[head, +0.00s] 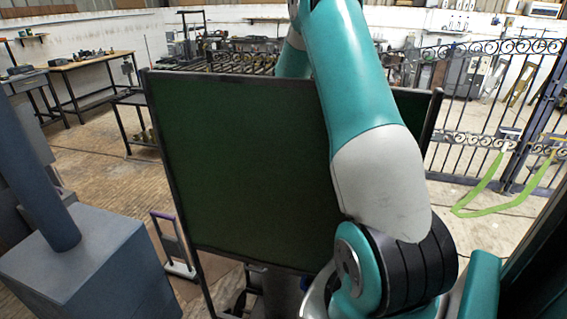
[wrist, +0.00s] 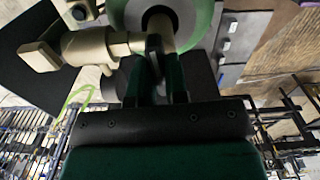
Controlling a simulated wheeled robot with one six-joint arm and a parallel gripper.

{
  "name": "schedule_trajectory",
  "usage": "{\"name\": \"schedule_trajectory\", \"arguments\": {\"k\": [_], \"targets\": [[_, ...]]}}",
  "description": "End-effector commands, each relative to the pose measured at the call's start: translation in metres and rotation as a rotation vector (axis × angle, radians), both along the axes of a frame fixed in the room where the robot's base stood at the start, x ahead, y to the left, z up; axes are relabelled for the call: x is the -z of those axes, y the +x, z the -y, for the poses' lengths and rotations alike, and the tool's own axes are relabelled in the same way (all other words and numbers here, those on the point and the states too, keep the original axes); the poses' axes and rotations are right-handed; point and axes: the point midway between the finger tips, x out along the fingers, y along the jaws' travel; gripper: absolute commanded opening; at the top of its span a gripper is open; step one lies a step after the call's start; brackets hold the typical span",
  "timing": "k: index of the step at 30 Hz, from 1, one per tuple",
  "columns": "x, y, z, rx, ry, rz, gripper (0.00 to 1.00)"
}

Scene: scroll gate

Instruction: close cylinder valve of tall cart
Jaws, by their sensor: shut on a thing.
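In the wrist view, a cream-coloured valve (wrist: 88,47) with a square end lies on its side at the upper left. A round green-rimmed cylinder top (wrist: 208,18) is behind it. My gripper (wrist: 160,78) comes up from the bottom of that view, with its dark fingers close together at the valve's right end. It is shut on part of the valve; the fingers hide much of the gripped part. In the head view my arm and a dark green panel hide the gripper, the valve and the tall cart.
The large dark-framed green panel (head: 245,165) stands in front of me. A blue-grey box with a post (head: 90,265) is at the left. An ornate iron gate (head: 480,115) and a green hose or strap (head: 490,208) are at the right. Workbenches (head: 90,65) line the left wall.

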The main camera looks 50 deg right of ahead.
Motion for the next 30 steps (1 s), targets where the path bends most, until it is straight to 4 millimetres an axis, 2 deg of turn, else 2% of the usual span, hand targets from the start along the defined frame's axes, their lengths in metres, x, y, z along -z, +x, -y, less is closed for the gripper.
{"name": "schedule_trajectory", "arguments": {"k": [9,23,24,26,30], "targets": [[-0.0012,0.0008,0.0003,0.087,-0.002,0.003,0.0],[-0.0013,0.0009,0.0004,0.099,-0.002,0.003,0.0],[-0.0013,0.0009,0.0004,0.098,-0.002,0.003,0.24],[-0.0012,0.0007,0.0003,0.098,-0.001,0.003,0.37],[-0.0007,0.0005,0.0002,0.097,-0.001,0.002,0.4]]}}
